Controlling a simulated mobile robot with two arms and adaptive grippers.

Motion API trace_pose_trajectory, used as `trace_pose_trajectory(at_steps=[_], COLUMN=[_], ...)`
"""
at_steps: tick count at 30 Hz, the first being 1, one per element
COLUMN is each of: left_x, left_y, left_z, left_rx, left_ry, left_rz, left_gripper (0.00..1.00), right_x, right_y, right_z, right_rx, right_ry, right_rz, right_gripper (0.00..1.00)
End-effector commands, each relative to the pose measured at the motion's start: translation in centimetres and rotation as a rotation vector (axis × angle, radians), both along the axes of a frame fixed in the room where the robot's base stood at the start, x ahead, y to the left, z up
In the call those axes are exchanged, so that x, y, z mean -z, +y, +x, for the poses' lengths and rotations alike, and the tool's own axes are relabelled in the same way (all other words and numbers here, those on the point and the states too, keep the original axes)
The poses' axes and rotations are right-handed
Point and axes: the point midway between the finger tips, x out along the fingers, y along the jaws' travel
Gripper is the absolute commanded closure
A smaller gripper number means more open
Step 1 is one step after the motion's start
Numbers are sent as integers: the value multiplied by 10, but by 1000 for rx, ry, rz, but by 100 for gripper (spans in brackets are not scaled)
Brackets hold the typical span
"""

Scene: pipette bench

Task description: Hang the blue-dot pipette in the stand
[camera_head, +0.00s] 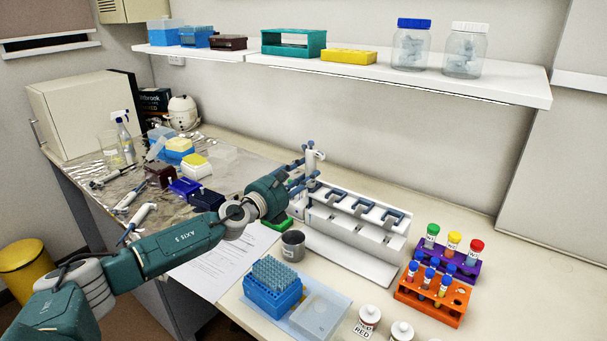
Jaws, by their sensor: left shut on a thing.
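My left gripper (303,175) is shut on a pipette (312,157) with a white upper body. The pipette is upright at the left end of the white pipette stand (352,242). Its lower part is hidden behind the gripper and arm, and I cannot make out a dot on it. I cannot tell whether it touches the stand. The stand has several blue-grey holders along its top, and those to the right of the gripper look empty. My right gripper is not in view.
More pipettes (137,222) lie at the left. The shelf (400,75) overhangs behind.

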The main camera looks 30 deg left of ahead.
Motion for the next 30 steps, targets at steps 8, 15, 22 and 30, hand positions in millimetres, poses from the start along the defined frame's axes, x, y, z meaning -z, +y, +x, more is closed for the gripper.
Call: trace_pose_trajectory(at_steps=[8, 15, 22, 30], left_x=[4, 8, 8, 10], left_y=[0, 0, 0, 0], left_z=[0, 0, 0, -2], left_rx=[0, 0, 0, 1], left_ry=[-1, -1, 0, 3], left_rz=[0, 0, 0, 0], left_gripper=[100, 100, 43, 43], right_x=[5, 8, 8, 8], right_y=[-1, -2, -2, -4], right_z=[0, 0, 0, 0], right_rx=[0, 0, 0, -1], right_ry=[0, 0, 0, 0], right_rz=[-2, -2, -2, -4], right_gripper=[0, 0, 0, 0])
